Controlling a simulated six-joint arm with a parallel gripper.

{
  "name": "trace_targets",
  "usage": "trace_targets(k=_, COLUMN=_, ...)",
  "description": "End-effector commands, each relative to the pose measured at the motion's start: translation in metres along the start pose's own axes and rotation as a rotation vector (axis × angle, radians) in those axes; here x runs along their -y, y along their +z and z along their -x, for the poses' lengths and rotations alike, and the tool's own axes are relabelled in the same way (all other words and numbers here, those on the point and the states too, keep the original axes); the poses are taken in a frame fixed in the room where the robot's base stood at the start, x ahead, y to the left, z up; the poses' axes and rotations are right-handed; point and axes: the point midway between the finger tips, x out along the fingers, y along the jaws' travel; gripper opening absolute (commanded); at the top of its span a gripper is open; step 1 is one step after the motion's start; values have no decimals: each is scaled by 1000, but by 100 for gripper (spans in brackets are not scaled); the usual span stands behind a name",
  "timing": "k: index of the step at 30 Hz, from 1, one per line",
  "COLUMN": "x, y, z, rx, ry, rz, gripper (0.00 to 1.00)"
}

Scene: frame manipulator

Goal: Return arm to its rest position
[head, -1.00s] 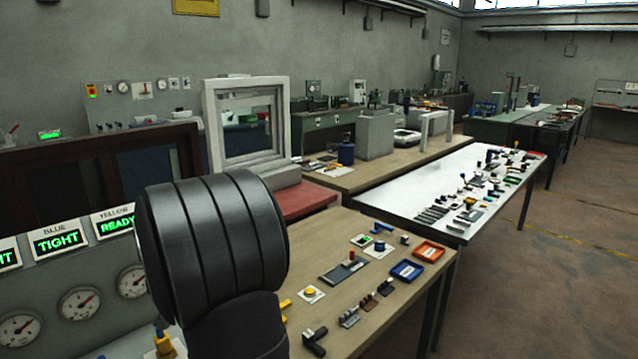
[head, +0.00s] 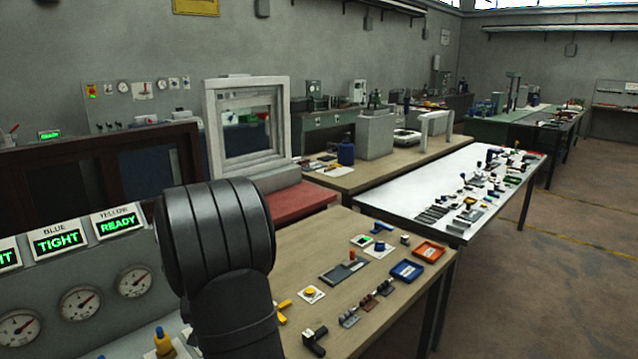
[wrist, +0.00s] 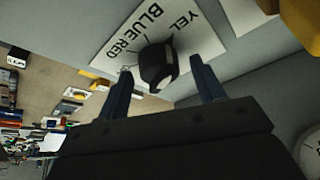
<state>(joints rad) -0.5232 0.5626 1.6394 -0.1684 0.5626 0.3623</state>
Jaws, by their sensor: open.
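My gripper (wrist: 161,72) shows in the wrist view with its two dark fingers spread apart. A black knob (wrist: 156,66) on a white plate (wrist: 118,42) marked BLUE, RED and YEL appears between the fingertips. I see space on both sides of the knob; whether the fingers reach around it or stand off from it I cannot tell. In the head view my black arm links stand in the foreground and my gripper is hidden.
A panel with green-lit displays (head: 58,241) reading TIGHT and READY and several gauges (head: 80,302) is at the left. The wooden bench (head: 300,255) at the right holds a blue tray (head: 406,271), an orange tray (head: 429,252) and small parts. The floor at far right is clear.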

Motion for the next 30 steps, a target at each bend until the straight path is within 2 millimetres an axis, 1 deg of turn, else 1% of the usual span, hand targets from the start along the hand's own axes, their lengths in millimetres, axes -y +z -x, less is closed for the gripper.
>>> trace_targets(k=30, x=-3, y=0, z=0, rx=1, ry=-182, rz=438, gripper=62)
